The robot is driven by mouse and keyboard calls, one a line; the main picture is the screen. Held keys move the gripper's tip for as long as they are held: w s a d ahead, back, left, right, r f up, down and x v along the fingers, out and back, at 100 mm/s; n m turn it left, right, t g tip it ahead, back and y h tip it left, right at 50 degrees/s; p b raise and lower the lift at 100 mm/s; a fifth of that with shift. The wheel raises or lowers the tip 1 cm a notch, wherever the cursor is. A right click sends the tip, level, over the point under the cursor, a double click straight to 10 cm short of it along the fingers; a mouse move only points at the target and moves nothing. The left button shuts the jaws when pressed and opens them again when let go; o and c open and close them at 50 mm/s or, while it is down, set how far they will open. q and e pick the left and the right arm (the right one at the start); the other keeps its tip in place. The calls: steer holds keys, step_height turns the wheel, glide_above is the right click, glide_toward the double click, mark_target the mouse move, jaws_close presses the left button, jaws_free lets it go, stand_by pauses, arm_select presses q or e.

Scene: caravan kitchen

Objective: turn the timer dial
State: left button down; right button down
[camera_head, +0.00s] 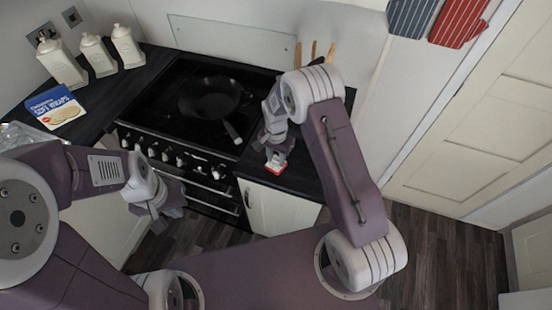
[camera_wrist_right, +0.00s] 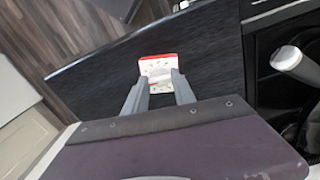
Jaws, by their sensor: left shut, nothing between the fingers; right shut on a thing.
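The timer (camera_head: 276,164) is a small red and white piece on the dark counter right of the stove. In the right wrist view the timer (camera_wrist_right: 157,64) shows a red rim and a white face. My right gripper (camera_head: 275,154) is over it, and in the wrist view the fingertips (camera_wrist_right: 160,78) are closed on its dial. The dial itself is mostly hidden between the fingers. My left gripper (camera_head: 158,214) is shut and empty, in front of the oven, away from the timer.
A black pan (camera_head: 211,98) sits on the stove (camera_head: 165,105). A blue wraps packet (camera_head: 55,107) and several white canisters (camera_head: 98,56) stand on the left counter. Wooden-handled utensils (camera_head: 313,50) are behind my right arm. The counter close around the timer is clear.

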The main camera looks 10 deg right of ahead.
mark_target(276, 160)
steer(key=shift+m, duration=0.5)
stand_by(0.3)
steer(key=c, duration=1)
jaws_free()
step_height(276, 160, up, 9)
steer(key=shift+b, duration=0.65)
